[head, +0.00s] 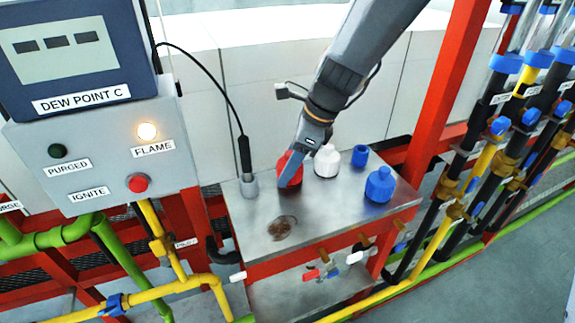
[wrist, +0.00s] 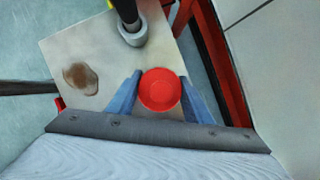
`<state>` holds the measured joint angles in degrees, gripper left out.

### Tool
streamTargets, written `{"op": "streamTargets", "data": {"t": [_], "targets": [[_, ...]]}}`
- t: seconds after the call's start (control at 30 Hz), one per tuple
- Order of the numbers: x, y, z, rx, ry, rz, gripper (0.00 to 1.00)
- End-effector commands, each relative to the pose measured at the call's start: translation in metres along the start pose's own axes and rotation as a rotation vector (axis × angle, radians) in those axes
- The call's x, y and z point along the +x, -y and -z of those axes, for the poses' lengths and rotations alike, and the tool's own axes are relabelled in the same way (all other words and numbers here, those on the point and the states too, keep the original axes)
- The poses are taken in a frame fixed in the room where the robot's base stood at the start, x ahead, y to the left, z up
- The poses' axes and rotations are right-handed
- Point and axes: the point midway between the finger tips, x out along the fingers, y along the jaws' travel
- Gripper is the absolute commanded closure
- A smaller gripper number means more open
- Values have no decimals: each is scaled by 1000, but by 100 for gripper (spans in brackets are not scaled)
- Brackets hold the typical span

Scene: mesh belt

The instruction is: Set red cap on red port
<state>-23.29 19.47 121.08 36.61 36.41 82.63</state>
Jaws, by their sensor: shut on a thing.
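The red cap (head: 283,164) stands at the back left of the metal bench top, partly covered by my gripper (head: 292,172). In the wrist view the round red cap (wrist: 161,90) sits between the two blue fingers of my gripper (wrist: 160,78), which is shut on it. The cap appears upright and at or very near the bench top; I cannot tell whether it touches. A red fitting (head: 311,274) shows below the bench's front edge, beside a white and a blue one. I cannot tell whether it is the red port.
A white bottle-shaped cap (head: 327,163), a small blue cap (head: 360,156) and a larger blue cap (head: 379,186) stand right of my gripper. A grey socket with a black probe (head: 247,180) stands close left. A brown stain (head: 282,228) marks the bench top (head: 330,215).

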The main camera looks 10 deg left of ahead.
Motion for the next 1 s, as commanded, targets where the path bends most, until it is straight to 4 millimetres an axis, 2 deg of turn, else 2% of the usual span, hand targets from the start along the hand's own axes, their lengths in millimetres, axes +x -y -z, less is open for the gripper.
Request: {"op": "streamTargets", "data": {"t": [0.43,0.47,0.5,0.77,1.0], "targets": [[8,0,3,0,0,0,77],[8,0,3,0,0,0,49],[7,0,3,0,0,0,47],[7,0,3,0,0,0,47],[-10,-1,2,1,0,0,47]]}}
